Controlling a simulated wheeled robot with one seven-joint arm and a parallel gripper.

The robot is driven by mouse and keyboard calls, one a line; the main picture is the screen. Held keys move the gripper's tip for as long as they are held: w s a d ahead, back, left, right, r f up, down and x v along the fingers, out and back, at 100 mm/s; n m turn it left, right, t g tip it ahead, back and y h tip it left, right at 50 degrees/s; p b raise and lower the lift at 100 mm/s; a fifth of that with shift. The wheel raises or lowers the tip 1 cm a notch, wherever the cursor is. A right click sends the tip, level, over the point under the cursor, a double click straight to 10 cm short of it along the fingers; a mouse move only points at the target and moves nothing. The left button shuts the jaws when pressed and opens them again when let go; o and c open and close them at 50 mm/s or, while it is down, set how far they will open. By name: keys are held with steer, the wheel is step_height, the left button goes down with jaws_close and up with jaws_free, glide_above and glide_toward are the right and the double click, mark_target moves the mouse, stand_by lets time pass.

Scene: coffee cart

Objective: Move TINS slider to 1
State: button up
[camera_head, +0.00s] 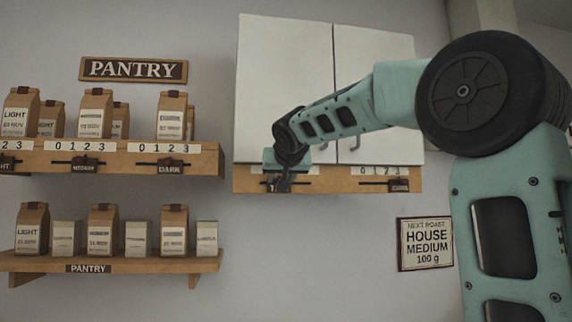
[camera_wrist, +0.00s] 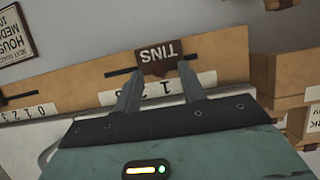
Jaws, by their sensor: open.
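The TINS slider (camera_wrist: 158,57) is a dark brown tag with white letters, upside down in the wrist view. It sits on a black slot in the wooden shelf edge (camera_wrist: 75,85), with slot showing on both sides. My gripper (camera_wrist: 160,73) is open, with one finger toward each side of the tag; I cannot tell whether either finger touches it. The white number strip (camera_wrist: 207,84) is partly covered by my fingers, so the slider's setting is unclear. In the head view, my gripper (camera_head: 280,183) is at the shelf edge below the white cabinet and hides most of the slider.
The white cabinet (camera_head: 285,80) is just above. Pantry shelves with bags (camera_head: 90,115) stand left. A HOUSE MEDIUM sign (camera_head: 426,243) hangs lower right. The wall below the shelf is clear.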

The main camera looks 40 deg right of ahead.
steer(key=b+v, duration=0.4)
steer(key=v, duration=1.3)
steer(key=shift+f, duration=0.2)
steer(key=a+f+n+g+y, duration=0.2)
steer(key=a+f+n+y, duration=0.15)
steer(key=a+f, duration=0.85)
steer(key=a+f+n+g+y, duration=0.25)
steer(key=a+f+n, duration=0.25)
steer(key=a+f, duration=0.75)
steer(key=s+a+f+n+g, duration=0.1)
steer(key=s+f+n+g, duration=0.1)
steer(key=s+f, duration=0.8)
steer(key=s+a+f+n+g+y, duration=0.1)
steer(key=s+f+g, duration=0.4)
steer(key=s+f, duration=0.6)
step_height(320, 180, down, 6)
steer(key=shift+s+a+f+n+y, duration=0.1)
steer(key=shift+s+a+n+y, duration=0.35)
steer(key=shift+n, duration=0.8)
steer(key=shift+w+a, duration=0.2)
